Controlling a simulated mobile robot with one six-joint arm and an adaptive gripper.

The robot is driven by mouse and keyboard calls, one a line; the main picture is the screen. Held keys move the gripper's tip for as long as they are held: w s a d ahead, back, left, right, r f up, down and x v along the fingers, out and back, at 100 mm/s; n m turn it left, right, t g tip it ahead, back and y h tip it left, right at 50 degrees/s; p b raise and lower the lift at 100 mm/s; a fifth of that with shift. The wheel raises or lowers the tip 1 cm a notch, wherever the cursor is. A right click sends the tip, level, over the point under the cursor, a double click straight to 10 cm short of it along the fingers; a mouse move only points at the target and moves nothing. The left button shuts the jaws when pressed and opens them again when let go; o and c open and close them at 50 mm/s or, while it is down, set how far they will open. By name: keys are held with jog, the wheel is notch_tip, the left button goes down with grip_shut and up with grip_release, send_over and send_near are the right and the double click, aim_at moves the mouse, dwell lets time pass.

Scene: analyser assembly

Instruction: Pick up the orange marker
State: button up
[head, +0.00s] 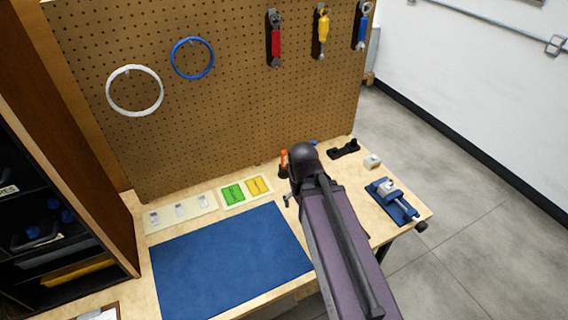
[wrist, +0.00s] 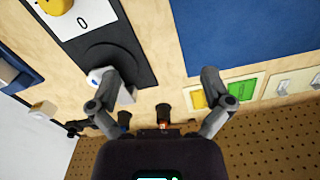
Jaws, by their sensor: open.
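The orange marker (head: 284,155) stands upright near the pegboard, its lower part in a dark holder (head: 283,171). In the wrist view a little orange (wrist: 163,125) shows at a dark holder near the bottom centre, just above my gripper's body. My gripper (wrist: 163,78) is open and empty, its two fingers spread wide over the table. The marker's holder lies between and behind the fingers in that view. In the head view my arm hides most of the gripper.
A blue mat (head: 230,262) covers the table's front left. Green and yellow pieces (head: 245,191) lie behind it. A blue vise (head: 392,200) stands at the right edge. A black device marked 0 (wrist: 88,35) is beside the left finger. The pegboard (head: 220,120) rises behind.

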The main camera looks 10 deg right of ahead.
jog(key=shift+w, duration=0.1)
jog(key=c, duration=0.4)
notch_tip(320, 180, up, 11)
jog(key=p, duration=1.1)
send_over(284, 151)
jog(key=shift+f, duration=0.2)
jog(key=shift+f+b, duration=0.1)
jog(key=shift+b, duration=0.2)
notch_tip(284, 151, down, 8)
jog(key=b, duration=0.8)
jog(key=shift+f, duration=0.25)
jog(key=shift+f+b, duration=0.1)
jog(key=shift+b, duration=0.25)
jog(key=shift+f+b, duration=2.5)
